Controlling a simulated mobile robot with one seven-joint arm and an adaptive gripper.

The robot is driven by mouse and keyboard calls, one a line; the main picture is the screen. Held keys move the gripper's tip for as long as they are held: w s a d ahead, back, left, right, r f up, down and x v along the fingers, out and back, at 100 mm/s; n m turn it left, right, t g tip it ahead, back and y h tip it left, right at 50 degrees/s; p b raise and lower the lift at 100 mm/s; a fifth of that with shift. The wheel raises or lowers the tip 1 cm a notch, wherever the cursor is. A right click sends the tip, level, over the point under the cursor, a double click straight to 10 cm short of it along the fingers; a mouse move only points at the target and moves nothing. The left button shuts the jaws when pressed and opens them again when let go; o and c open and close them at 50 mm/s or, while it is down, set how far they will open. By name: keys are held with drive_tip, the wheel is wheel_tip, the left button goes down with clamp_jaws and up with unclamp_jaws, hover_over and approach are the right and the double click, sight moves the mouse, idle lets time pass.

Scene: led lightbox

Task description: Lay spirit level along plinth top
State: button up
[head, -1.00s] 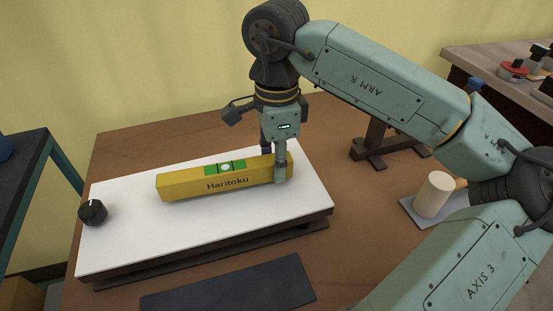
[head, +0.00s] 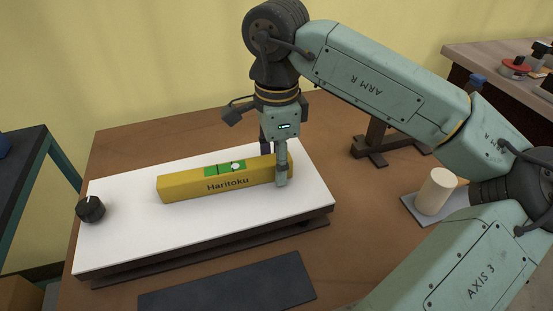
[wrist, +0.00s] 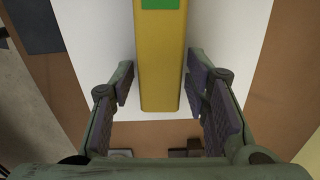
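The yellow spirit level (head: 190,187), marked Haritoku, lies flat on the white plinth top (head: 125,235), roughly along its length. Its green vial window (head: 212,171) faces up, with the pale bubble right of the vial's middle. In the wrist view the level (wrist: 162,75) runs between my finger pads, with a narrow gap on each side. My gripper (head: 274,165) is open around the level's right end, fingers pointing down; it also shows in the wrist view (wrist: 160,95). The far finger is partly hidden behind the level.
A black knob (head: 90,209) is at the plinth's left end. A dark flat mat (head: 230,285) lies in front. A cream cylinder (head: 435,191) stands on a grey plate at right. A dark wooden stand (head: 372,150) is behind my gripper. The plinth's front strip is clear.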

drive_tip(key=shift+o, duration=0.6)
wheel_tip(320, 180, up, 12)
idle(0.4)
